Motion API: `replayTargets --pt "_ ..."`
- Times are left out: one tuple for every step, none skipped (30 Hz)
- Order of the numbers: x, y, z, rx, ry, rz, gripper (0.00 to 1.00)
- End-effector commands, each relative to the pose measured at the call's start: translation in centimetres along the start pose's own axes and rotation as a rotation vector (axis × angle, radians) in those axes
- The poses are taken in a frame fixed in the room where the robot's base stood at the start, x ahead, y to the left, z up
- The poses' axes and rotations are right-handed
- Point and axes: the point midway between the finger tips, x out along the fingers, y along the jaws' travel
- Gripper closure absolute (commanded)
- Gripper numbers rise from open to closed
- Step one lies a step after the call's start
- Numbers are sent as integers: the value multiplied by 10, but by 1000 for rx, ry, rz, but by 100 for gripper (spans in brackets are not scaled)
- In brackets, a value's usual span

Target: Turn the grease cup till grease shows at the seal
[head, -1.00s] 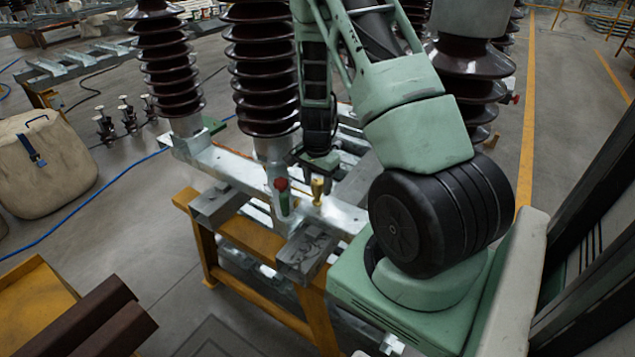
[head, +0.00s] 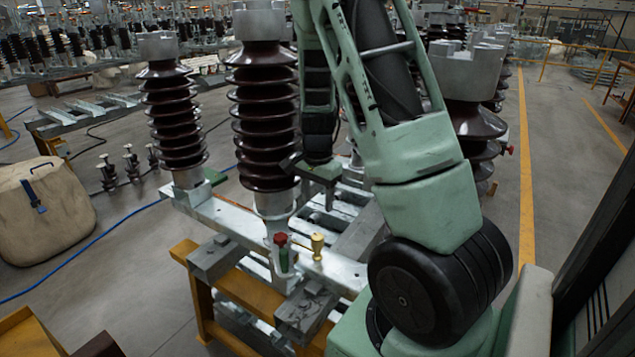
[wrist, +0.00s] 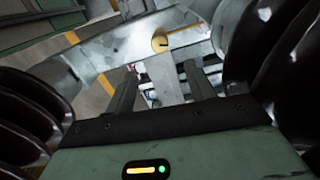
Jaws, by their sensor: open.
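The brass-coloured grease cup (head: 317,246) stands upright on the grey steel beam (head: 345,272), right of a red-topped green fitting (head: 283,252). In the wrist view the cup (wrist: 160,42) is a small yellow round shape beyond my fingertips. My gripper (wrist: 158,75) is open, with its two fingers apart and nothing between them. In the head view my gripper (head: 318,174) hangs above and behind the cup, clear of it. The seal and any grease are too small to tell.
Tall brown ribbed insulators (head: 265,120) stand on the beam left of my gripper, and another (head: 470,120) stands to the right. In the wrist view ribbed insulators flank my gripper on both sides. A yellow trestle (head: 230,290) carries the frame. A beige bag (head: 40,210) lies on the floor.

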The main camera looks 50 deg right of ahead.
Motion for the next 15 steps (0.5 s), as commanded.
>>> replayTargets --pt "-11 -1 0 -2 2 -4 46" --pt "-16 -1 0 -1 2 -3 46" --pt "-22 -1 0 -2 1 -3 46" --pt "-27 -1 0 -2 2 -4 46" --pt "-30 -1 0 -2 1 -3 46" --pt "-34 -1 0 -1 1 -2 46" --pt "-37 -1 0 0 1 -2 46" --pt "-39 -1 0 0 1 -2 46" --pt "-41 0 0 0 0 -1 46" --pt "-42 0 0 0 0 -1 46" --pt "-43 0 0 0 0 0 46" --pt "-43 0 0 0 0 0 46" --pt "-44 0 0 0 0 0 46" --pt "-44 0 0 0 0 1 46" --pt "-44 0 0 0 0 1 46"
